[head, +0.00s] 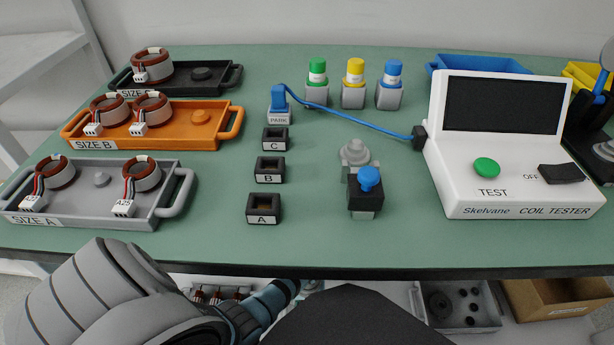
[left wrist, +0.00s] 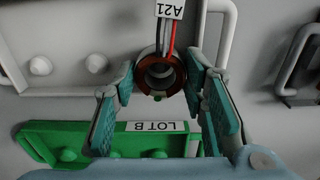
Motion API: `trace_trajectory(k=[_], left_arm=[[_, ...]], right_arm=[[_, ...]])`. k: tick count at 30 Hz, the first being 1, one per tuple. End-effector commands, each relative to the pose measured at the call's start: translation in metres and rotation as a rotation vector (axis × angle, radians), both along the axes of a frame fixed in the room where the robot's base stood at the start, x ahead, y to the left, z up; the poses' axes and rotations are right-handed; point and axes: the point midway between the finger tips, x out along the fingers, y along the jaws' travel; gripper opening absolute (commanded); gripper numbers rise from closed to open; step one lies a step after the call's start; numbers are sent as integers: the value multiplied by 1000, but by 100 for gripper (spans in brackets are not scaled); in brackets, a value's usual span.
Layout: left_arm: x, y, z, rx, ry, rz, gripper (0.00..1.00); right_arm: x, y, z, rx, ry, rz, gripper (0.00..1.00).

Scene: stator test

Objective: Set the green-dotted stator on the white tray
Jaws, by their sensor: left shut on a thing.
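In the left wrist view a stator (left wrist: 180,78), a copper-brown ring with red, white and black wires and a white plug marked A21, sits between the teal fingers of my left gripper (left wrist: 160,86), which is shut on it. I cannot tell whether the stator touches this tray. In the head view my left arm reaches below the table's front edge, and the held stator is hidden. My right gripper is not in view.
A green tray marked LOT B (left wrist: 85,132) lies near the left gripper. On the table (head: 310,240) stand the grey SIZE A tray (head: 100,178), orange SIZE B tray (head: 195,135), black tray (head: 220,85), lettered sockets and a coil tester (head: 450,190). A cardboard box (head: 550,297) sits below.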

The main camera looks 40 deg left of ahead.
Motion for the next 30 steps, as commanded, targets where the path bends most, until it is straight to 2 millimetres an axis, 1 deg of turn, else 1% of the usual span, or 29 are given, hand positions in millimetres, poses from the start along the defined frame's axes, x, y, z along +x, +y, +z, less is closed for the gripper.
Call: trace_trajectory(k=[17,18,20,30], left_arm=[[1,0,-4,0,-1,0,7],[1,0,-4,0,-1,0,44],[1,0,-4,0,0,0,52],[1,0,-5,0,0,0,52]], right_arm=[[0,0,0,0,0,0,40],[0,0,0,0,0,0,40],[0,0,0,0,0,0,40],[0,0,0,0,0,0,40]])
